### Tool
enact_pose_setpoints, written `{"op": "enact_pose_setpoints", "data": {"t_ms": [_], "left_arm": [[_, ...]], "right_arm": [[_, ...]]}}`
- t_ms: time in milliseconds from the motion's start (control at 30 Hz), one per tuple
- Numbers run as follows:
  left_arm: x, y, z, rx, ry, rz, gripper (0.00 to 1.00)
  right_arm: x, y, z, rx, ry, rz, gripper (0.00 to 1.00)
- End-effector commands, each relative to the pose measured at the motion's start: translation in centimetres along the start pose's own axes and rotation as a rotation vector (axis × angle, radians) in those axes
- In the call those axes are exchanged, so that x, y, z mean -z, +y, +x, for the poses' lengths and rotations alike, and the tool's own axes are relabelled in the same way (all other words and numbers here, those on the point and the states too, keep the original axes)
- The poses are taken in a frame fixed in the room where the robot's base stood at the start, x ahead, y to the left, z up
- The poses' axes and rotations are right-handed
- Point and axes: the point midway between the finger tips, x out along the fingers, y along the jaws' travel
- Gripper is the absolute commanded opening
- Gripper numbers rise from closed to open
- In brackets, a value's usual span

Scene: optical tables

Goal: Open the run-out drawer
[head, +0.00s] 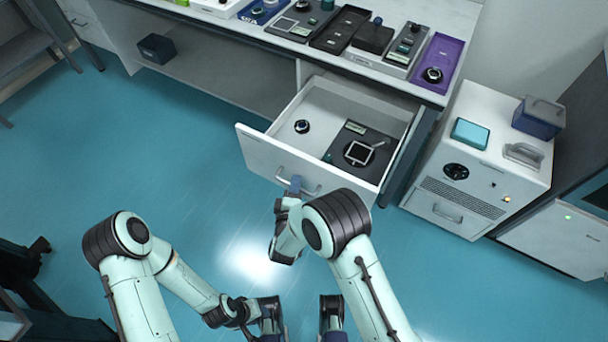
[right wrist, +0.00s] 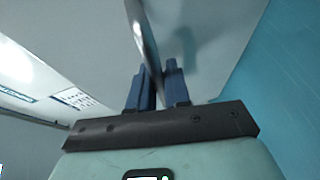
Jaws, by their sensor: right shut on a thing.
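The run-out drawer (head: 296,155), white-fronted, is pulled well out from under the bench. Inside are a small round dark item (head: 302,126) and a dark tray holding a square-framed device (head: 359,153). Its bar handle (head: 312,190) is on the front panel. In the right wrist view the bar (right wrist: 143,38) passes between the blue fingers (right wrist: 160,85). My left wrist and dark gripper parts (head: 270,312) are low in the head view, cut by the bottom edge, apart from the drawer.
The white bench top (head: 335,52) carries several trays and instruments, with a purple tray (head: 445,50) at its right end. A white cabinet (head: 480,165) stands right of the drawer, with a teal box (head: 471,133) on top. Blue floor (head: 190,170) is clear in front and left.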

Motion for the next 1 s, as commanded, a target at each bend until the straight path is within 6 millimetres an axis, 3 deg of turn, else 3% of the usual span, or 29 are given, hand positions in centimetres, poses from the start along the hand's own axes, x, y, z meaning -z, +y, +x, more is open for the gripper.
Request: {"op": "enact_pose_setpoints", "data": {"t_ms": [233,667,700,1000], "left_arm": [[-0.8,0.2,-0.6,-0.001,-0.023,0.002,0.43],[-1.0,0.2,-0.6,-0.001,-0.026,0.002,0.43],[-1.0,0.2,-0.6,-0.001,-0.026,0.002,0.43],[-0.9,0.2,-0.6,-0.001,-0.026,0.002,0.43]], "right_arm": [[0.7,-0.2,-1.6,-0.002,-0.002,0.001,0.00],[0.8,-0.3,-1.8,-0.002,-0.004,0.003,0.00],[0.8,-0.3,-1.8,-0.002,-0.004,0.002,0.23],[0.8,-0.4,-1.9,0.000,-0.002,0.001,0.23]]}}
